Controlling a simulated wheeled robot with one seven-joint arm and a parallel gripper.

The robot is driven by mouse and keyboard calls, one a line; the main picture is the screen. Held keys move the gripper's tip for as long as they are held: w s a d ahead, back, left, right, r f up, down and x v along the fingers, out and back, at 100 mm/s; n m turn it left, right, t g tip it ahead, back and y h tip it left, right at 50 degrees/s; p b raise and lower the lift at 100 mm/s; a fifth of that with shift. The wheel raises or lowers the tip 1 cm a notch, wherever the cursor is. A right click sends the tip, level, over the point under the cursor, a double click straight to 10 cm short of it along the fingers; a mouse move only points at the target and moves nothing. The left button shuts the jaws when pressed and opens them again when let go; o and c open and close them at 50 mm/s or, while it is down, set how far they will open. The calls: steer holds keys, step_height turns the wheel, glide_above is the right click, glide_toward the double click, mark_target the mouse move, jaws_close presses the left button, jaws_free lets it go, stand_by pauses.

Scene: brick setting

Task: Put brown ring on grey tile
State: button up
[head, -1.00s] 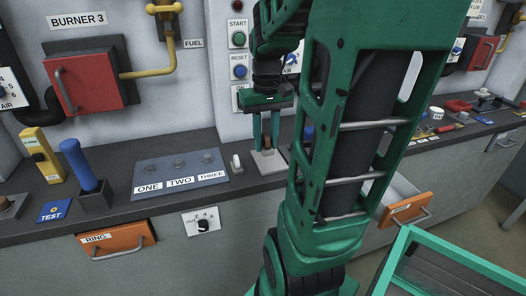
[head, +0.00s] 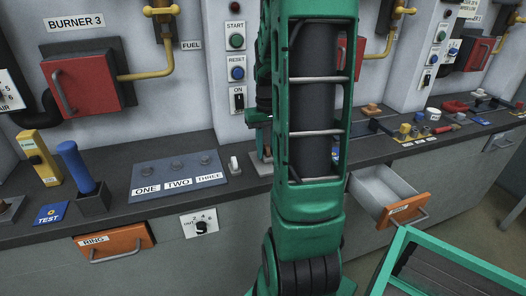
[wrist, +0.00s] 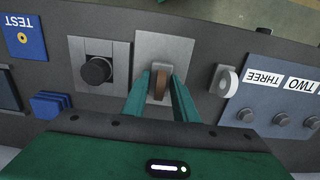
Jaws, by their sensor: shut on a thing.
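The brown ring (wrist: 160,86) stands upright between the fingertips of my gripper (wrist: 161,80) in the wrist view. My gripper is shut on it. The grey tile (wrist: 177,47) lies flat on the dark counter directly behind and under the ring in that view. I cannot tell whether the ring touches the tile. In the head view my arm hides most of the gripper (head: 264,140); only a part of the tile (head: 257,168) shows.
A black knob on a plate (wrist: 97,70) is on the other side. An open drawer (head: 404,212) juts out at the right.

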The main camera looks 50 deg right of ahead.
steer(key=shift+f, duration=0.25)
steer(key=shift+f, duration=0.1)
steer(key=o, duration=1.1)
steer(key=shift+c, duration=0.2)
